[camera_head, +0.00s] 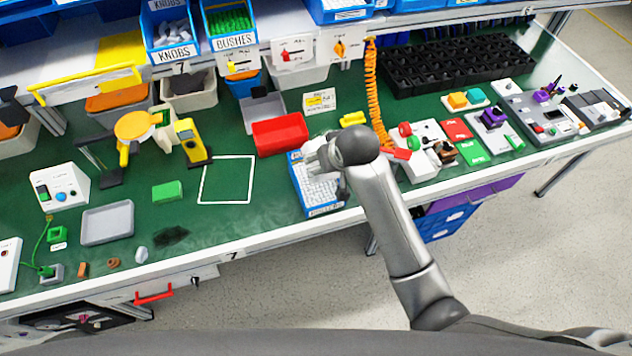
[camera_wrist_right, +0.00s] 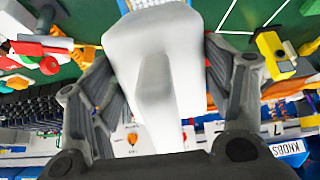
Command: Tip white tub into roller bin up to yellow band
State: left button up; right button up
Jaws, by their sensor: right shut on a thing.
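My right gripper (camera_wrist_right: 160,66) is shut on the white tub (camera_wrist_right: 155,45), with a finger on each side of it. The tub's white wall fills the middle of the right wrist view; its opening and contents cannot be made out. In the head view my right gripper (camera_head: 320,155) is over the far end of the blue bin, and the tub is hard to tell from it. The blue roller bin (camera_head: 324,211) stands on the green bench near the front edge, with small whitish pieces in it. No yellow band can be made out. My left gripper is not in view.
A red tray (camera_head: 280,134) stands just behind the bin. A white-outlined square (camera_head: 227,180) left of it is empty. A white switch unit (camera_head: 424,155) and an orange coiled cord (camera_head: 375,90) are close on the right. The bench's front edge (camera_head: 290,234) is near.

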jog(key=shift+w+r, duration=0.1)
jog(key=shift+r, duration=0.05)
jog(key=shift+w+a+r, duration=0.1)
jog(key=shift+w+r, duration=0.05)
dwell(1.2)
jog(key=f+b, duration=0.1)
jog(key=s+f+t+b, duration=0.1)
jog(key=shift+d+f, duration=0.2)
jog(key=shift+f, duration=0.1)
jog(key=shift+s+f+t+b, duration=0.25)
jog(key=shift+t+b, duration=0.15)
jog(key=shift+b, duration=0.1)
jog(key=shift+s+d+t+y, duration=0.15)
jog(key=shift+s+t+y, duration=0.05)
jog(key=shift+t+y, duration=0.1)
jog(key=shift+w+r, duration=0.1)
jog(key=shift+r, duration=0.05)
